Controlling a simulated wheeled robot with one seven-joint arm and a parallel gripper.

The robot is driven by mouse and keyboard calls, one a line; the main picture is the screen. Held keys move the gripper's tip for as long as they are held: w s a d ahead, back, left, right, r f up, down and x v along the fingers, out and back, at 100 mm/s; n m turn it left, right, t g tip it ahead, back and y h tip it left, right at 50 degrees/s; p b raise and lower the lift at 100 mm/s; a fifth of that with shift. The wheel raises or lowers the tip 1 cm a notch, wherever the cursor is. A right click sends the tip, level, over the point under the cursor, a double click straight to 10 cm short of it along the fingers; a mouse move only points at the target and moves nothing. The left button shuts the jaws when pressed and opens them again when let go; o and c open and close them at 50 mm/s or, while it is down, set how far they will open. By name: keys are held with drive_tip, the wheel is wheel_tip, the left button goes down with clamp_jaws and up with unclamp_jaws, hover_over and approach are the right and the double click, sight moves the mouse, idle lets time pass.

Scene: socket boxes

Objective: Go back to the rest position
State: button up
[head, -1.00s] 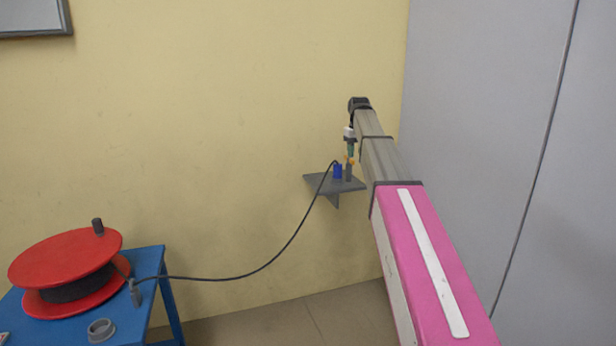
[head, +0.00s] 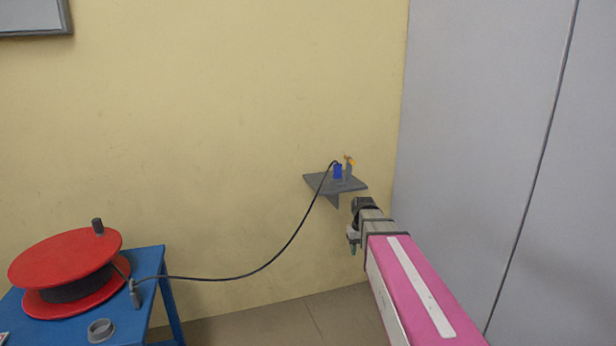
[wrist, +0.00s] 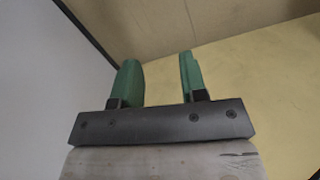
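My gripper (head: 353,250) hangs at the end of my arm, below and to the right of the wall shelf. In the wrist view its two green fingers (wrist: 158,80) stand apart with nothing between them, so it is open and empty. In the head view it is small, and it is clear of the shelf and the things on it.
A grey wall shelf (head: 318,181) holds a blue plug or socket (head: 337,171) and a small grey piece with an orange top (head: 349,168). A black cable (head: 273,260) runs from it to a red reel (head: 60,258) on a blue table (head: 150,262). A grey panel stands at right.

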drive_tip(key=s+f, duration=0.5)
drive_tip(key=s, duration=0.3)
drive_tip(key=s+f+m, duration=0.1)
drive_tip(key=s+f, duration=0.4)
drive_tip(key=s, duration=0.2)
drive_tip(key=shift+s+f, duration=0.25)
drive_tip(key=shift+s, duration=0.15)
